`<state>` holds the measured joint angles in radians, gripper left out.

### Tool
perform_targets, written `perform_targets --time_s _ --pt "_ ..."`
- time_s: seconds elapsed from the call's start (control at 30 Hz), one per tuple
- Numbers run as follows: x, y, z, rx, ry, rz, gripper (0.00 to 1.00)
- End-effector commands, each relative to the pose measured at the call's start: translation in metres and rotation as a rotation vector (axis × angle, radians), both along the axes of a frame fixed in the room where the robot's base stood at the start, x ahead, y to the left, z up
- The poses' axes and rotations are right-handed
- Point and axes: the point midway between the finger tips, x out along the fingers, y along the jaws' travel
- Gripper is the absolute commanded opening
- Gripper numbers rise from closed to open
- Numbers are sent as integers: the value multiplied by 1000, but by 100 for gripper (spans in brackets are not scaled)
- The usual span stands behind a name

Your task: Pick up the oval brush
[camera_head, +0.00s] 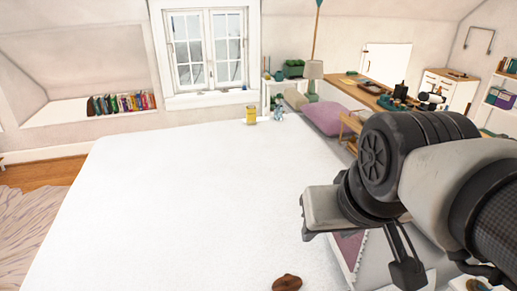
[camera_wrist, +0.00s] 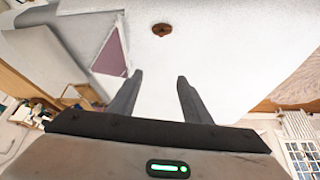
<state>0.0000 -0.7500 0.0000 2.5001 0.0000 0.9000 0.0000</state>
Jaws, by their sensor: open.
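The oval brush (camera_head: 287,283) is a small brown shape near the bottom edge of the head view, on the large white surface. In the wrist view the brush (camera_wrist: 162,30) lies beyond and between my fingertips, with a darker spot at its middle. My gripper (camera_wrist: 159,76) is open, with two dark fingers apart and nothing between them. In the head view my gripper (camera_head: 400,250) hangs to the right of the brush and apart from it; the fingers point down.
The white surface (camera_head: 190,200) is broad and mostly bare. A yellow cup-like object (camera_head: 251,114) and a small blue-grey figure (camera_head: 279,115) stand at its far edge. A pink cushion (camera_head: 324,118) and a cluttered wooden desk (camera_head: 365,92) are at the back right.

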Motion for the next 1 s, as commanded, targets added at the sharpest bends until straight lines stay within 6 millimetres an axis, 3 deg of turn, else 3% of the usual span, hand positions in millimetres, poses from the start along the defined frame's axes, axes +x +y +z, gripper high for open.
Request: perform_targets --time_s 0.23,0.37,0.57,0.7,0.8,0.9,1.0 --pt "4 0 -7 1 10 -13 48" --pt "26 -1 -37 8 62 -79 48" --pt "93 1 -124 36 187 -271 48" --pt "139 6 -196 64 265 -404 48" --pt "163 10 -242 82 309 -481 48" --pt "179 14 -274 97 339 -537 48" --pt "187 16 -291 106 355 -571 48"
